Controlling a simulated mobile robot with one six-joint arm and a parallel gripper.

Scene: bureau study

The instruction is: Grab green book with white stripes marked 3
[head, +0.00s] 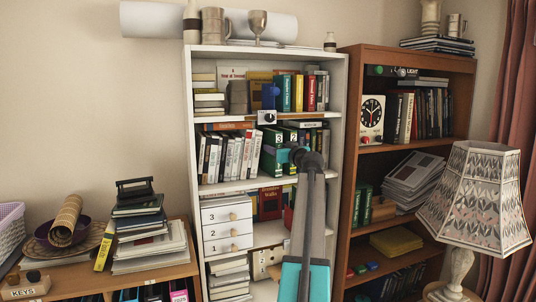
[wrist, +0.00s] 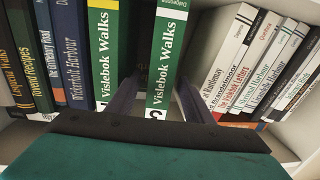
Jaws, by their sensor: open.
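In the head view the green book marked 3 (head: 270,150) is on the white bookcase's middle shelf. My gripper (wrist: 157,84) is open, one finger on each side of the centre book's spine. It also shows in the head view (head: 285,155), partly hiding the green books.
White-spined books (wrist: 255,65) lean to the right of the centre book in the wrist view. Dark blue books (wrist: 66,50) stand at the left. The shelf above (head: 225,119) and the bookcase side (head: 338,110) bound the space.

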